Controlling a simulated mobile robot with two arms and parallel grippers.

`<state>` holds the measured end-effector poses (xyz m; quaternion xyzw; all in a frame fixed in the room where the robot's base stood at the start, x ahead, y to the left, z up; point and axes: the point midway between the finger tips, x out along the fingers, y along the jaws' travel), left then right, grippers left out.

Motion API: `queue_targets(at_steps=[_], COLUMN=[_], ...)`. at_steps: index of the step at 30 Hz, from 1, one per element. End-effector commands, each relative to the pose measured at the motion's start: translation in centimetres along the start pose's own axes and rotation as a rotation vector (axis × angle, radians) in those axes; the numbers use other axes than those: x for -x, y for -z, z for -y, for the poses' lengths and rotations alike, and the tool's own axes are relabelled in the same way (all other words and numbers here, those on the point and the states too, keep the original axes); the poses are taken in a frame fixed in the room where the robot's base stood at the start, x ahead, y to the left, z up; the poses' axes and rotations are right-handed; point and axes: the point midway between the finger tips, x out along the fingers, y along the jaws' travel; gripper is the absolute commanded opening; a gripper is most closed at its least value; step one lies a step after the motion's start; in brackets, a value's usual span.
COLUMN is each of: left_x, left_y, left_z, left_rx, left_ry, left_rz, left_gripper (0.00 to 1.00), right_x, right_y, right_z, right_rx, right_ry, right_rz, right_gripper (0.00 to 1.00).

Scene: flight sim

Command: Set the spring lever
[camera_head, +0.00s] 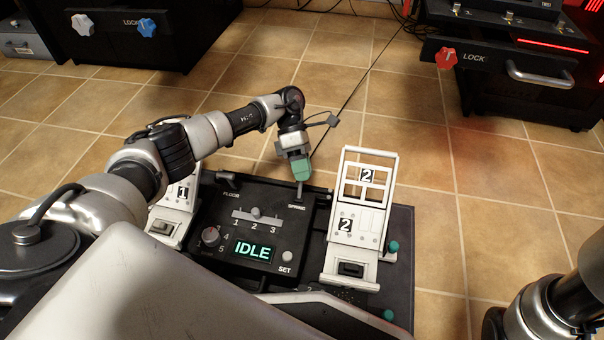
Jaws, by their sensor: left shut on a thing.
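The spring lever (299,190) is a short grey stick at the top right of the black control panel (225,209), near the word SPRING. My left gripper (299,176), with green fingers, reaches down over the panel's far edge and is shut on the lever's upper end. The fingers hide the lever's top. The panel also has a slider (256,213) marked 1 to 3, a round knob (210,236), a lit IDLE display (253,251) and a SET button (287,256). My right arm shows at the lower right corner; its gripper is out of view.
A white stand marked 2 (346,262) rises just right of the panel, and one marked 1 (168,228) stands at its left. Black cabinets with a red lock knob (446,58) and white and blue knobs (148,27) stand at the back. Tiled floor between is mostly clear.

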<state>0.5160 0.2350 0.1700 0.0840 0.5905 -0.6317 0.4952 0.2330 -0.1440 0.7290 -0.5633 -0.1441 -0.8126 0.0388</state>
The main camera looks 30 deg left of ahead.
Motion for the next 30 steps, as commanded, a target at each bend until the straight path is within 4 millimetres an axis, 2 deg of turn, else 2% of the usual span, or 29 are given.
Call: queue_targets(at_steps=[13,14,18,26,30], left_x=[-0.4,-0.4,-0.3,0.0,1.1], left_y=[0.1,0.1,0.1,0.0,-0.1], left_z=[0.0,0.0,0.0,0.0,0.1], left_rx=[0.007,0.007,0.006,0.005,0.005], left_ry=[0.019,0.018,0.015,0.011,0.008], left_rz=[-0.009,-0.009,-0.007,-0.004,-0.003], left_gripper=[0.00,0.24,0.42,0.42,0.42], right_x=[0.1,0.1,0.1,0.1,-0.5], right_y=[0.1,0.1,0.1,0.1,-0.1], right_z=[0.0,0.0,0.0,0.0,-0.1], right_rx=[0.000,0.000,0.000,-0.001,-0.001], right_ry=[0.000,0.000,0.000,0.000,0.000], right_rz=[0.000,0.000,0.000,-0.001,-0.001], right_gripper=[0.43,0.43,0.43,0.43,0.43])
